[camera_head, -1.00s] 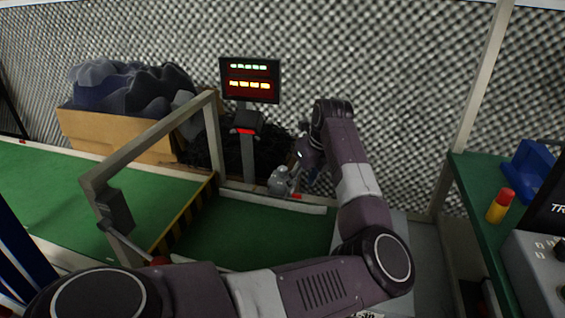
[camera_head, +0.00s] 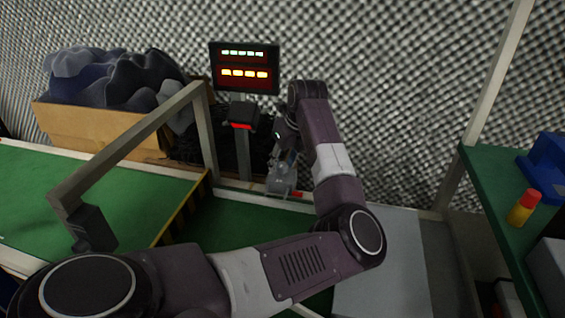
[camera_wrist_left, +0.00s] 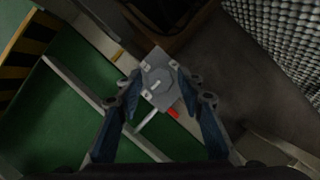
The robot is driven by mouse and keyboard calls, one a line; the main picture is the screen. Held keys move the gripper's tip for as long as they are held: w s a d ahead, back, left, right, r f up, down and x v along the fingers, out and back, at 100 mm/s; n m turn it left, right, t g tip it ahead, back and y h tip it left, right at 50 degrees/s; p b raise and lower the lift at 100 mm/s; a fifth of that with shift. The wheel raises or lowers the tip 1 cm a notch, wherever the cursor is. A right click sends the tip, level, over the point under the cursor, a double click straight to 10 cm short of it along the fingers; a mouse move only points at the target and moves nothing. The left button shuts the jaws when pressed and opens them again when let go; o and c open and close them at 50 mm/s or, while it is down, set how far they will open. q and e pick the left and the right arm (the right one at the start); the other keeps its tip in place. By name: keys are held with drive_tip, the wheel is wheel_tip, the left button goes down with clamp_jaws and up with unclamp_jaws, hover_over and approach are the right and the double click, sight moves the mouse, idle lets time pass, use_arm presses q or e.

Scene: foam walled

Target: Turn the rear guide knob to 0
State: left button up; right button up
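The rear guide knob appears as a grey, faceted piece with small white marks (camera_wrist_left: 158,84) in the left wrist view. In the head view it is a small pale grey shape (camera_head: 281,182) at the far rail of the green belt, partly hidden by my gripper. I cannot read its setting. A red mark (camera_wrist_left: 173,113) sits beside it. My left gripper (camera_wrist_left: 160,76) is open, its two blue-grey fingers apart on either side of the knob in the wrist view. I cannot tell whether they touch it. My right gripper is out of view.
A display with green and yellow lit segments (camera_head: 244,68) stands behind the belt. A cardboard box of dark foam (camera_head: 100,132) is at the left. A grey guard frame (camera_head: 130,145) spans the belt. A green bench (camera_head: 490,190) with a red-yellow object (camera_head: 523,207) is at the right.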

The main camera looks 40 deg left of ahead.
use_arm(q)
clamp_jaws()
drive_tip(key=m, duration=0.2)
drive_tip(key=m+t+p, duration=0.1)
drive_tip(key=shift+s+r+m+t, duration=0.1)
drive_tip(key=shift+r+m+t, duration=0.05)
drive_tip(key=shift+m+t, duration=0.2)
drive_tip(key=shift+a+m+t+h+p, duration=0.1)
drive_tip(key=shift+m+t+h+p, duration=0.3)
drive_tip(key=shift+m, duration=0.85)
drive_tip(key=shift+s+m+h, duration=0.1)
drive_tip(key=shift+m+h, duration=0.5)
drive_tip(key=shift+m, duration=0.9)
